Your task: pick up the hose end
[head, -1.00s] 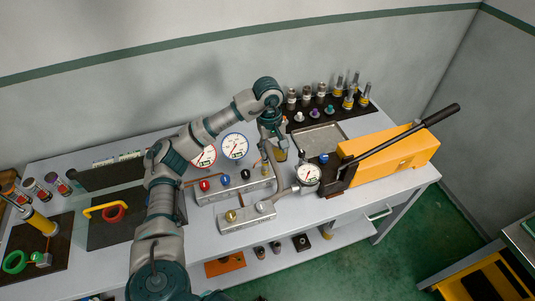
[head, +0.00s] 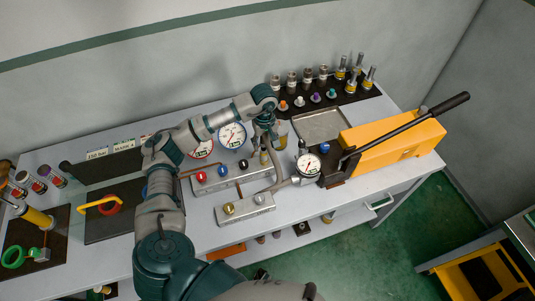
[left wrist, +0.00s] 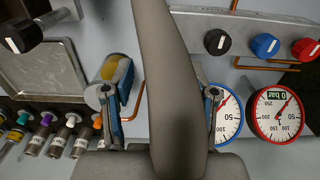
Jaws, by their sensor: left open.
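The grey hose (head: 279,172) rises in a bend from beside the lower metal block on the bench toward my left gripper (head: 268,138). My left gripper points down over the bench behind the valve block. In the left wrist view a thick grey tapering length, apparently the hose (left wrist: 168,80), runs between the two fingers of my left gripper (left wrist: 161,108). The fingers stand apart on either side of it, with gaps showing. The hose's very end cannot be made out. My right gripper is not in view.
A jar with yellow contents (left wrist: 116,72) stands close behind one finger. Two round gauges (head: 232,135), a valve block (head: 228,180) and a yellow hand pump (head: 395,147) with a small gauge (head: 308,164) crowd the area. A metal tray (head: 320,126) lies behind.

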